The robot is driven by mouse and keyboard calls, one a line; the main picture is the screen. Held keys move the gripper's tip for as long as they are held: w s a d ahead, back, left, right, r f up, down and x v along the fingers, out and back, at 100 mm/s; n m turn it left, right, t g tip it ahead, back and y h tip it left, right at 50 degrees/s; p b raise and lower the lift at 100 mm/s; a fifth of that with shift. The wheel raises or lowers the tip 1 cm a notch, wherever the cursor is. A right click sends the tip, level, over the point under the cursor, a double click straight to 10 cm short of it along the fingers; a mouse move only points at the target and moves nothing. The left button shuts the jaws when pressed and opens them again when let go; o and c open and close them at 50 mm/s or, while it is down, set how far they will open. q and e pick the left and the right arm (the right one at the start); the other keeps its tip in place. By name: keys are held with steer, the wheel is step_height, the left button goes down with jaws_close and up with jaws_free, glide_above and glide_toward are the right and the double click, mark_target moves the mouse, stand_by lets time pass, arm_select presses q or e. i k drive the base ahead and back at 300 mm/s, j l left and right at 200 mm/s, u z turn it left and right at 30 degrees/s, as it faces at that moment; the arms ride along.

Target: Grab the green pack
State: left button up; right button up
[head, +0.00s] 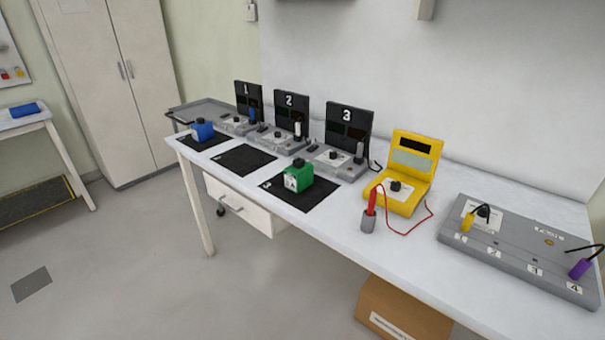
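The green pack (298,178) is a small block with a black knob on top and a white label on its front. It stands upright on a black mat (318,196) on the white table, in front of the station marked 3. Nothing touches or covers it. Neither of my grippers shows in the head view.
A blue pack (202,130) stands on the far left mat; the middle mat (243,159) is empty. Stations 1, 2 and 3 (348,128) line the back. Right of the green pack are a yellow meter (405,190), a red probe (371,202) in a grey holder, and a grey panel (515,250).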

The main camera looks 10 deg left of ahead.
mark_target(297, 176)
steer(key=i+j+z, duration=0.2)
steer(key=j+z, duration=0.2)
steer(key=i+j+z, duration=0.1)
steer(key=j+z, duration=1.1)
steer(key=i+j, duration=0.05)
steer(key=j, duration=0.05)
